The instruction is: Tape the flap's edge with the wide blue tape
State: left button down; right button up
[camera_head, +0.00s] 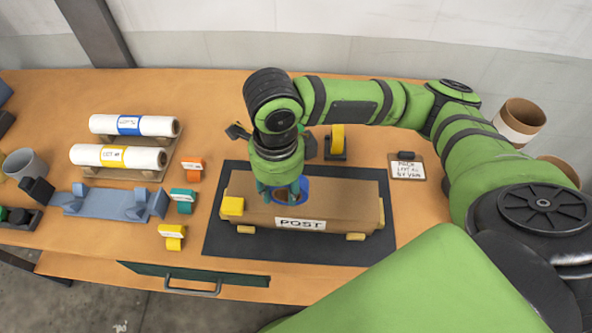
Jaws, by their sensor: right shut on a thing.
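A long brown cardboard box (340,212) with a white POST label (300,224) lies on a dark mat (375,254). My right gripper (288,192) points down over the middle of the box's top, shut on a roll of blue tape (305,187). The roll is at or just above the cardboard; I cannot tell whether it touches. The gripper and wrist hide part of the box's top and back, so the flap's edge is not clear. A yellow block (232,206) sits at the box's left end. My left gripper is not in view.
Two white rolls, one blue-banded (130,125) and one yellow-banded (115,157), lie on a rack at left. Small orange (190,169), teal (182,201) and yellow (172,237) items stand left of the mat.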

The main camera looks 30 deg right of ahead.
jog(key=w+a, duration=0.1)
jog(key=a, duration=0.1)
jog(key=w+a+b, duration=0.1)
jog(key=w+a, duration=0.1)
jog(key=shift+a, duration=0.15)
jog(key=shift+w+a+f, duration=0.2)
jog(key=shift+f+b, duration=0.85)
jog(key=shift+f, duration=0.65)
jog(key=shift+f, duration=0.35)
jog(key=shift+s+d, duration=0.15)
jog(key=shift+s+d, duration=0.3)
jog(key=shift+d, duration=0.1)
jog(key=shift+p, duration=0.3)
jog(key=shift+s+d, duration=0.35)
jog(key=shift+d, duration=0.15)
jog(key=shift+p, duration=0.35)
